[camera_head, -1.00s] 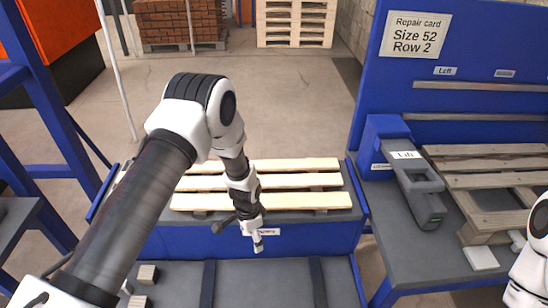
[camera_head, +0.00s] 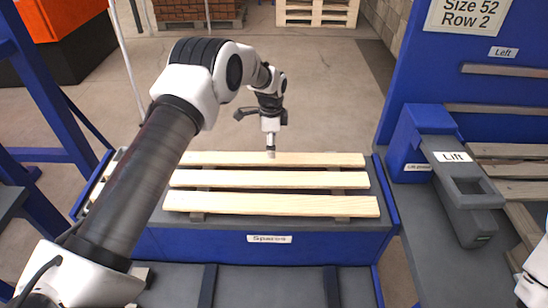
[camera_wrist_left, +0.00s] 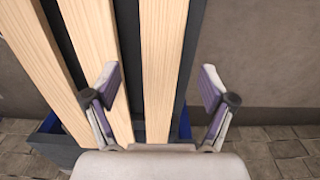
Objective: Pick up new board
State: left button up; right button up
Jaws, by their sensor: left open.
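Three light wooden boards lie side by side on the blue supply bin: a far board (camera_head: 320,159), a middle board (camera_head: 290,180) and a near board (camera_head: 290,204). My left gripper (camera_head: 271,152) points down over the far board. In the left wrist view my left gripper (camera_wrist_left: 158,95) is open, its two fingers spread either side of the end board (camera_wrist_left: 163,60), with the neighbouring board (camera_wrist_left: 100,60) beside the left finger. I cannot tell whether the fingers touch any board. My right gripper is not in view; only a white part of my right arm shows at the right edge.
A blue panel with a card (camera_head: 478,18) reading "Size 52 Row 2" stands behind. Open floor (camera_head: 330,90) lies beyond the bin.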

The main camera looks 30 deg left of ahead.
pick_arm(q)
notch_tip(320, 180, down, 4)
jog(key=shift+a+f+p, duration=0.1)
jog(key=shift+f+p, duration=0.1)
jog(key=shift+p, duration=0.55)
jog(key=shift+w+f, duration=0.2)
jog(key=shift+f, duration=0.15)
jog(key=shift+s+r, duration=0.1)
jog(key=shift+c, duration=0.3)
jog(key=c, duration=0.6)
jog(key=shift+s, duration=0.1)
jog(key=c, duration=0.7)
jog(key=shift+c, duration=0.2)
jog(key=shift+r, duration=0.1)
